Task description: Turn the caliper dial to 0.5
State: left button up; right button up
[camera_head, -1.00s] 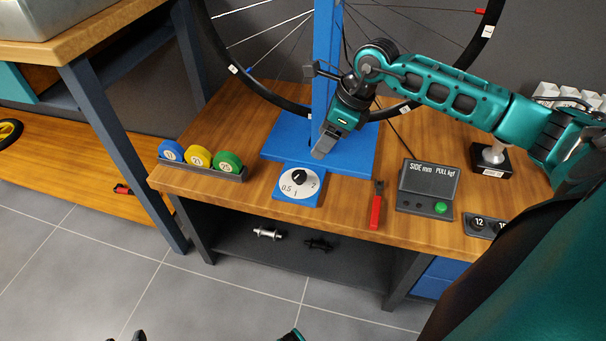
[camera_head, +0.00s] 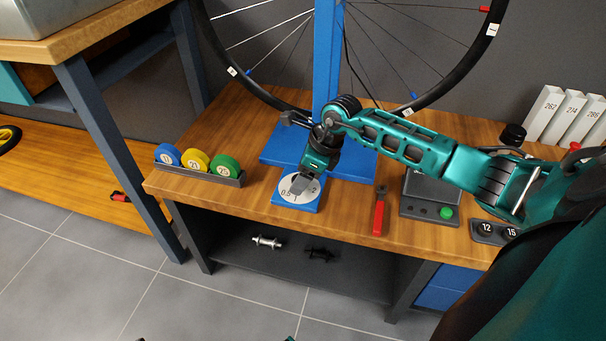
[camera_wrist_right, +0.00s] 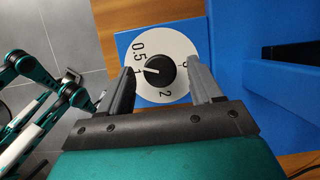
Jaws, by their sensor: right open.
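The caliper dial is a white disc (camera_wrist_right: 178,42) with a round black knob (camera_wrist_right: 160,72) on a blue plate (camera_head: 281,196) at the front of the blue stand. In the wrist view, the figures 0.5 and 2 are readable. The knob's white mark points left in that view, just below the 0.5 figure. My right gripper (camera_wrist_right: 162,80) is open, with one finger on each side of the knob; contact is not clear. In the head view my right gripper (camera_head: 299,187) hides the knob. My left gripper cannot be made out.
Blue, yellow and green rolls sit in a grey holder (camera_head: 205,176) to the left. A red-handled tool (camera_head: 378,214) and a grey display box (camera_head: 428,207) lie to the right. The blue stand (camera_head: 326,60) and a wheel (camera_head: 460,72) rise behind the dial.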

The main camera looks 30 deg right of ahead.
jog(key=c, duration=1)
jog(key=shift+r+m+p, duration=0.2)
jog(key=shift+m+p, duration=0.2)
jog(key=shift+p, duration=0.2)
jog(key=shift+c, duration=0.2)
jog(key=shift+s+a+m+h+p, duration=0.1)
jog(key=shift+m+h+p, duration=0.3)
jog(key=shift+m+p, duration=0.5)
jog(key=shift+m+t, duration=0.3)
jog(key=shift+m, duration=0.1)
pick_arm(q)
jog(key=shift+s+a+r+y+p, duration=0.15)
jog(key=shift+a+r+p, duration=0.15)
jog(key=shift+r, duration=0.15)
jog(key=shift+s+a+r+y+p, duration=0.1)
jog(key=shift+a+r+y+p, duration=0.1)
jog(key=shift+a+r, duration=0.15)
pick_arm(e)
jog(key=shift+f+m+h, duration=0.2)
jog(key=shift+m+h, duration=0.1)
jog(key=shift+m, duration=0.3)
